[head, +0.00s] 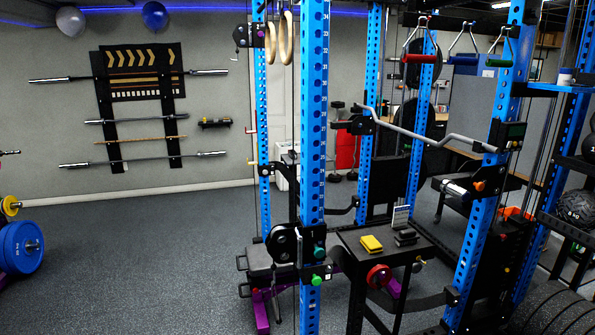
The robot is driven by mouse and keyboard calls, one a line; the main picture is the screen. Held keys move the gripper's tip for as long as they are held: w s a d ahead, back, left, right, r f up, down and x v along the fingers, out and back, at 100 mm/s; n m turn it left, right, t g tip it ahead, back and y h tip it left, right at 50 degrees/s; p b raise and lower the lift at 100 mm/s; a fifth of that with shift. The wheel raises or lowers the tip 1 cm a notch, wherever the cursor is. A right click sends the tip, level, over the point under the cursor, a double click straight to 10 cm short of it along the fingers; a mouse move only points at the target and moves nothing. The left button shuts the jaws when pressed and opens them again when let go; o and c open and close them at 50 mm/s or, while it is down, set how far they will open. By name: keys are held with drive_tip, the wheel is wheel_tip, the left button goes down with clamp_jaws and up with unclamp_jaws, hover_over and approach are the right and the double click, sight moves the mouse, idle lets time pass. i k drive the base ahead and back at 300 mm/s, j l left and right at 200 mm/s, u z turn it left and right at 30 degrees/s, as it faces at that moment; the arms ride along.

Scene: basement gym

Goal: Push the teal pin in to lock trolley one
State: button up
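A teal pin knob (319,252) sticks out of a black trolley (306,262) on the near blue upright (312,120). A brighter green knob (317,280) sits just below it on the same upright. From this view I cannot tell how far the teal pin is in. A round black pulley (282,244) is on the trolley's left side. Another black trolley (482,184) with an orange knob is on the right blue upright. My gripper is not in view.
A small black table (385,240) right of the near upright holds a yellow block (371,244), dark blocks and a small card. A black bench (262,262) with purple legs stands behind the upright. Blue plates (20,246) are at far left. The left floor is clear.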

sight(319, 252)
drive_tip(key=i+j+u, duration=0.15)
drive_tip(key=i+u, duration=0.3)
drive_tip(key=i, duration=0.75)
